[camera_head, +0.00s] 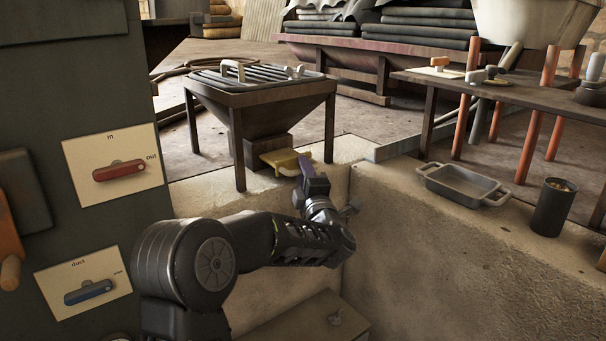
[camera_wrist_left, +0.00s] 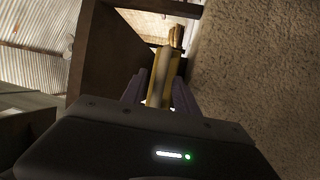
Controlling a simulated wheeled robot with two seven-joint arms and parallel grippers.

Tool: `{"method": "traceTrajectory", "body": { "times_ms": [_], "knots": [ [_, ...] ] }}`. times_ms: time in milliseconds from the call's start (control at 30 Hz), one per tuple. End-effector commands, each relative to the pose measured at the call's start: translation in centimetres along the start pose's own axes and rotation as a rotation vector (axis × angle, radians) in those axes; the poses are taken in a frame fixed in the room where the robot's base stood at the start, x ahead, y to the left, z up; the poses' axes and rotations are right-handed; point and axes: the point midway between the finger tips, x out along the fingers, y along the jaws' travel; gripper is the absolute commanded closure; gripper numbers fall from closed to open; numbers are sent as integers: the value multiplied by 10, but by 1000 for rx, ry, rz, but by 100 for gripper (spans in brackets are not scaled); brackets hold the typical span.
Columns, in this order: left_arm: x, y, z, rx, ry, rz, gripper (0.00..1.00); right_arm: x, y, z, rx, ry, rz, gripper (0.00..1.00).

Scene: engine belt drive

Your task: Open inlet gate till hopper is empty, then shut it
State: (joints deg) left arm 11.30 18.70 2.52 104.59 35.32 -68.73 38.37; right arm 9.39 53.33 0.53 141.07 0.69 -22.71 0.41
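The hopper (camera_head: 262,97) is a dark four-legged funnel with a barred top. Its contents are hidden from this angle. A yellow gate plate (camera_head: 281,158) sticks out of its lower outlet, with a pale bar handle at its front. My left gripper (camera_head: 307,172), with purple fingers, is at this handle. In the left wrist view, the left gripper (camera_wrist_left: 160,92) has its fingers on both sides of the pale and yellow handle (camera_wrist_left: 163,75), seemingly closed on it. The gate's inner end is hidden inside the outlet. My right gripper is not in view.
A panel at left carries a red lever (camera_head: 119,173) marked in/out and a blue lever (camera_head: 88,292) marked duct. A grey tray (camera_head: 462,184) and a black cup (camera_head: 553,206) stand on the stone ledge at right. A workbench (camera_head: 500,92) holds small tools.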

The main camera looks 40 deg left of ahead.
Motion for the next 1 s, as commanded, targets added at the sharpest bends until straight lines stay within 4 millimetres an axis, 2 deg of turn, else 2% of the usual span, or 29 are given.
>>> {"method": "traceTrajectory", "body": {
  "times_ms": [333,767,1000],
  "knots": [
    [5,0,0,1,-1,0,64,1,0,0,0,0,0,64],
    [5,0,0,1,-1,0,99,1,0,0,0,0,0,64],
    [5,0,0,1,-1,0,100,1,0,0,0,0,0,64]
  ]
}}
